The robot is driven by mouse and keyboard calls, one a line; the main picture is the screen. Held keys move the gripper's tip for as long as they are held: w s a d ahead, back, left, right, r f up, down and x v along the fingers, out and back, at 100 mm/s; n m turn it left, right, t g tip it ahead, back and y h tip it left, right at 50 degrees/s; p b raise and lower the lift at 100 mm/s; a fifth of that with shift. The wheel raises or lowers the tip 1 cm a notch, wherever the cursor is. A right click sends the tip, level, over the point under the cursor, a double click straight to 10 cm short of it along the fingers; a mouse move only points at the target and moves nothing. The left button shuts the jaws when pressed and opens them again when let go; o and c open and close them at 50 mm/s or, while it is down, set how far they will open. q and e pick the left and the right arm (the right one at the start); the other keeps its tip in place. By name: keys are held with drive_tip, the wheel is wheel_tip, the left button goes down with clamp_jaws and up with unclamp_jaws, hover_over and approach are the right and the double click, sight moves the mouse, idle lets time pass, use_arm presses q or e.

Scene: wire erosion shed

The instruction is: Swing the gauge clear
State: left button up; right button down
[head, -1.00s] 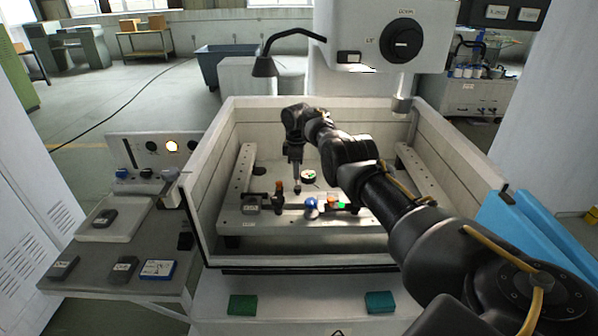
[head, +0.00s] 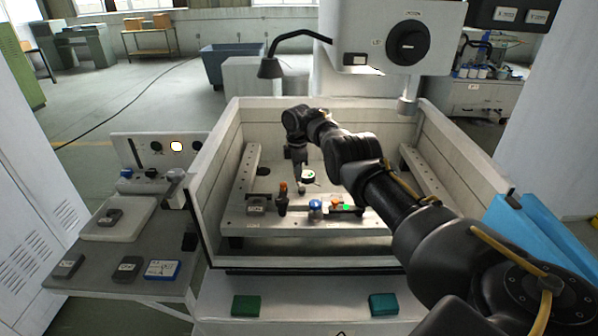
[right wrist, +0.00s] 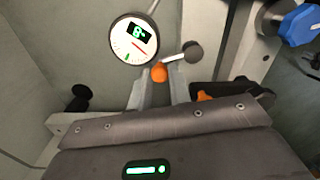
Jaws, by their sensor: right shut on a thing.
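The gauge (head: 309,176) has a round white dial with a black rim and sits low in the middle of the open tank. In the right wrist view its dial (right wrist: 134,38) shows large, with a green readout, beside a bright rod ending in a grey knob. My right gripper (head: 301,180) reaches down into the tank right at the gauge. In the right wrist view my right gripper (right wrist: 160,84) is shut, with an orange piece of the gauge between its fingertips. The exact contact is partly hidden. My left gripper is not in view.
The pale tank (head: 225,165) walls surround the work. A blue knob (head: 315,206), an orange-topped post (head: 283,188) and a dark labelled block (head: 256,206) stand on the plate near the gauge. A machine head (head: 385,35) hangs behind. A side shelf (head: 110,275) holds small blocks.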

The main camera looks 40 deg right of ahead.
drive_tip(key=c, duration=1.3)
unclamp_jaws()
drive_tip(key=shift+a, duration=0.1)
wheel_tip(320, 180, up, 11)
drive_tip(key=b, duration=0.2)
drive_tip(key=shift+s+f, duration=0.1)
drive_tip(key=shift+f, duration=0.05)
